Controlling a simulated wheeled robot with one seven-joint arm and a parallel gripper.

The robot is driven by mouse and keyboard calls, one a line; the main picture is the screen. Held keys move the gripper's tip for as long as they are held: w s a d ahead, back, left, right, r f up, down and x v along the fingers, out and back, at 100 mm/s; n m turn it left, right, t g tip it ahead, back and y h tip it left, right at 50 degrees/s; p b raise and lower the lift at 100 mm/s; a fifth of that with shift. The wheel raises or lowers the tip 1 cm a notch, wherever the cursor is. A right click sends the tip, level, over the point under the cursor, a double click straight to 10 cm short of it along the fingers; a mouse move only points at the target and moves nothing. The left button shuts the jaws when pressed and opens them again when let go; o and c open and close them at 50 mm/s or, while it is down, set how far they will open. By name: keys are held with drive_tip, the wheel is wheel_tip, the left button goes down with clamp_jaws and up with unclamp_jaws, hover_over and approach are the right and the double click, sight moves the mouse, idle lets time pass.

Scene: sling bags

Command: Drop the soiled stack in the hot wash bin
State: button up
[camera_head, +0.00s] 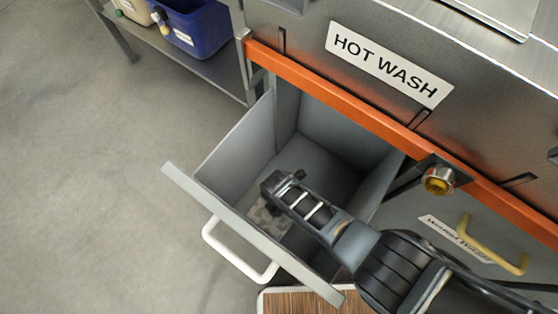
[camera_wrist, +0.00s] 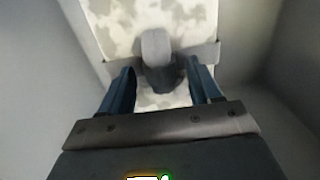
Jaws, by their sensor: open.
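The hot wash bin (camera_head: 215,205) is a grey drawer, pulled open beneath the white "HOT WASH" sign (camera_head: 388,65). The soiled stack, pale with grey-green blotches, is inside the bin near the front wall, partly hidden by my arm in the head view (camera_head: 264,216). In the wrist view the stack (camera_wrist: 118,28) has a grey band across it and a rounded grey knob (camera_wrist: 156,46). My gripper (camera_head: 284,181) is down in the bin. Its two blue-grey fingers stand apart on either side of the knob, with visible gaps between.
An orange rail (camera_head: 330,98) runs above the drawer opening. A white handle (camera_head: 238,252) is on the drawer front. A second drawer with a yellow handle (camera_head: 490,246) is at the right. A blue container (camera_head: 195,28) stands on a shelf at upper left. The floor at left is clear.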

wheel_tip(320, 180, up, 13)
drive_tip(key=p, duration=0.8)
drive_tip(key=shift+s+a, duration=0.1)
